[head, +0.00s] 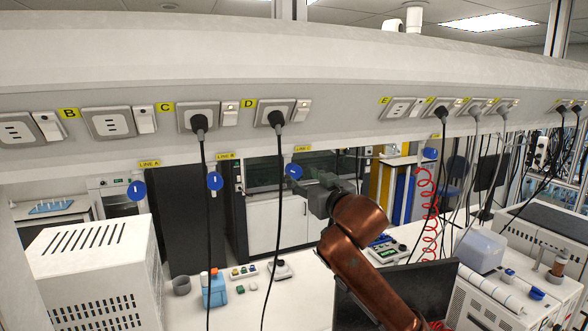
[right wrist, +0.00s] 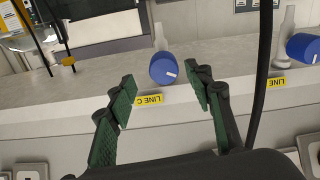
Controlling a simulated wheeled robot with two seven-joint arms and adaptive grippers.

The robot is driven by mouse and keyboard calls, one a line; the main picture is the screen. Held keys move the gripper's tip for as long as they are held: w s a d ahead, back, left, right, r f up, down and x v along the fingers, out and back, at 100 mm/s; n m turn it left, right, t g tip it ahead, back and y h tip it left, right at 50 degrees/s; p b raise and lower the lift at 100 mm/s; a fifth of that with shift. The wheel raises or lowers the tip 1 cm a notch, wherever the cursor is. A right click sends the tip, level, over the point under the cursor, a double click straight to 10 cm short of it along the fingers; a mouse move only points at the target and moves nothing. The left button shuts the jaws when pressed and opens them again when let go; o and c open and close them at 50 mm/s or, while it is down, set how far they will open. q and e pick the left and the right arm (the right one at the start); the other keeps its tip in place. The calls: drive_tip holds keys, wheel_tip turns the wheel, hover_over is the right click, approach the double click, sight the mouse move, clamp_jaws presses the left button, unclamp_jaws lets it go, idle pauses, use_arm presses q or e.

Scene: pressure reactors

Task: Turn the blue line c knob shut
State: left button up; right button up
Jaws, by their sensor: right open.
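The blue line C knob (head: 293,171) hangs under the shelf edge below its yellow LINE C label (head: 304,149). Its white mark is tilted. In the right wrist view the knob (right wrist: 163,68) shows just beyond the fingertips, with the LINE C label (right wrist: 149,100) nearer the gripper. My right gripper (head: 308,185) is close to this knob in the head view. In the wrist view the right gripper (right wrist: 161,84) is open, its green-padded fingers spread to either side of the knob's line; no contact is visible. My left gripper is out of view.
A black power cable (head: 278,200) hangs just left of the line C knob; a cable (right wrist: 262,80) also passes right of the fingers in the wrist view. A white bench (head: 300,300) lies below.

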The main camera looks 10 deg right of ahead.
sight(296, 172)
drive_tip(key=w, duration=0.1)
drive_tip(key=w+a+p, duration=0.1)
drive_tip(key=w, duration=0.1)
drive_tip(key=w+p, duration=0.1)
drive_tip(key=shift+w+a+r, duration=0.15)
drive_tip(key=shift+w+a, duration=0.15)
drive_tip(key=shift+w, duration=0.1)
drive_tip(key=shift+w+p, duration=0.3)
drive_tip(key=shift+w, duration=0.1)
drive_tip(key=c, duration=0.8)
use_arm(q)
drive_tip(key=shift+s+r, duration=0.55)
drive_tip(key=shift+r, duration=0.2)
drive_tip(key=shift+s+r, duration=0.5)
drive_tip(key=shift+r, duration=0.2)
use_arm(e)
drive_tip(key=c, duration=0.4)
